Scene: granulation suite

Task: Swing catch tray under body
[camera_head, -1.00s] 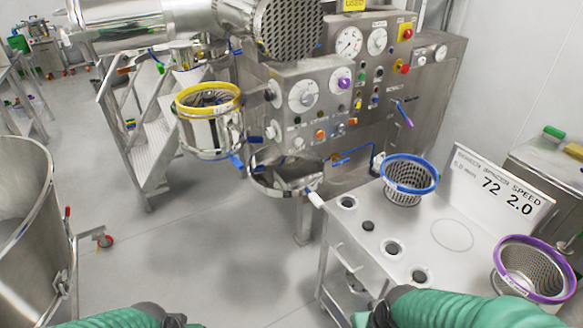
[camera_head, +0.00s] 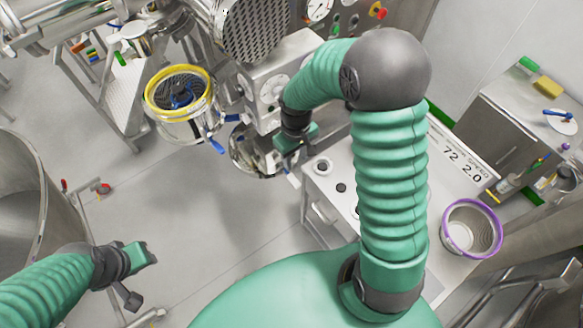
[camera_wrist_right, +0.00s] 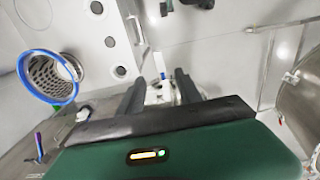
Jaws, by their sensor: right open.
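The catch tray (camera_head: 243,152) is a round steel pan on the machine's front, low and to the right of the steel body (camera_head: 187,128) with the yellow-ringed screen (camera_head: 150,90) in it. The tray is not beneath the body, and my right gripper partly hides it. A white handle (camera_head: 293,180) sticks out from its right side. My right gripper (camera_head: 292,148) is open above the tray's right part. In the wrist view its two dark fingers (camera_wrist_right: 160,88) stand apart, with a white handle (camera_wrist_right: 160,65) ahead between them. My left gripper (camera_head: 148,256) is low at left, away from the tray; its jaws are unclear.
A white-topped cart (camera_head: 325,190) stands right of the tray, carrying a purple-ringed screen (camera_head: 472,229) and a sign reading 72 2.0 (camera_head: 462,160). A blue-ringed screen (camera_wrist_right: 48,77) shows in the wrist view. A large steel vessel (camera_head: 25,200) stands at left. The floor between is clear.

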